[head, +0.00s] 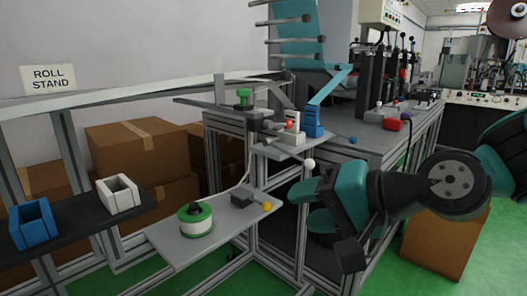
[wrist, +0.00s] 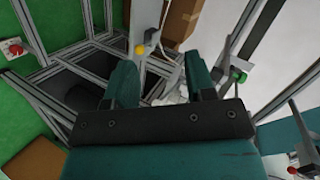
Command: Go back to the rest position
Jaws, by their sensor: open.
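My gripper (head: 306,207) hangs in the air in the right half of the head view, in front of the metal frame. Its teal fingers point left, spread apart with nothing between them. In the wrist view my gripper (wrist: 160,72) also shows two teal fingers apart and empty, with the frame behind them. The arm reaches in from the right edge of the head view. No rest position is marked in either view.
A low grey shelf (head: 178,249) left of my gripper holds a green-and-white spool (head: 195,218) and a yellow knob (head: 267,206). A blue holder (head: 32,226) and a white holder (head: 119,194) stand on a dark shelf. A cardboard box (head: 440,250) stands below my arm.

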